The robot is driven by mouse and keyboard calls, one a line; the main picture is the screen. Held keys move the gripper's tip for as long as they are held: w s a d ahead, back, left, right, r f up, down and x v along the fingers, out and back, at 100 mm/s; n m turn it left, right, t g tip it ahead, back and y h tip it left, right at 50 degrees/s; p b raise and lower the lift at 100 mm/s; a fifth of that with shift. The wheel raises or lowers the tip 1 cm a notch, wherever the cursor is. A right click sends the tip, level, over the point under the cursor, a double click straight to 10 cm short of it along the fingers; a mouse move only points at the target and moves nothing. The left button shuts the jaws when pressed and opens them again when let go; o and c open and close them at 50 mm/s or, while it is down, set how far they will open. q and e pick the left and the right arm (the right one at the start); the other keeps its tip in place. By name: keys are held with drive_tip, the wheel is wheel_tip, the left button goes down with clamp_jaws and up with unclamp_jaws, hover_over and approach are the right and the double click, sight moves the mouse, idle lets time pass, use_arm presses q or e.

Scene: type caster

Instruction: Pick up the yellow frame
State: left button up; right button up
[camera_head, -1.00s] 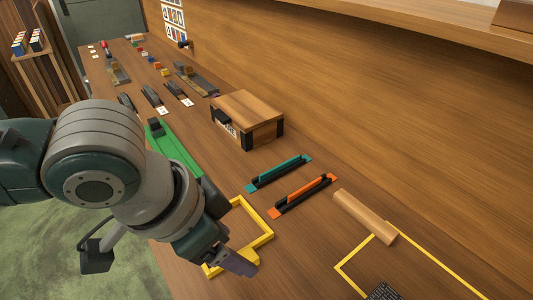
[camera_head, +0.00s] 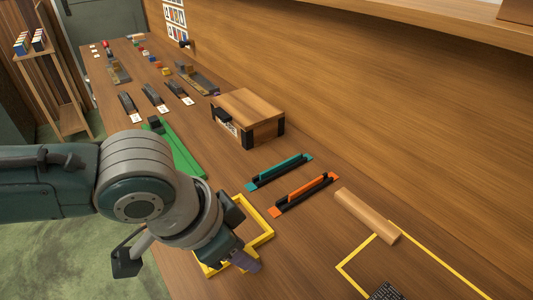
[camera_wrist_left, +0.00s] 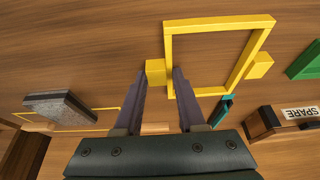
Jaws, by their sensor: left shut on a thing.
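The yellow frame (camera_head: 264,222) is an open rectangle at the lower middle of the table in the head view, partly hidden behind my left arm. In the left wrist view the frame (camera_wrist_left: 222,23) fills the upper middle, with a block-like tab on each of two opposite sides. My left gripper (camera_head: 248,260) is at the frame's near side. In the left wrist view its two purple fingers (camera_wrist_left: 160,73) are shut on the frame, one on either side of the near tab. I cannot tell whether the frame is clear of the table. My right gripper is not in view.
Teal (camera_head: 278,173) and orange (camera_head: 303,195) holders lie beyond the frame, near a wooden box (camera_head: 248,117). A green tray (camera_head: 178,150) lies to the left, partly behind my arm. A wooden cylinder (camera_head: 366,216) and yellow outline (camera_head: 352,256) are at the right.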

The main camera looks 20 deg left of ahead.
use_arm(q)
clamp_jaws()
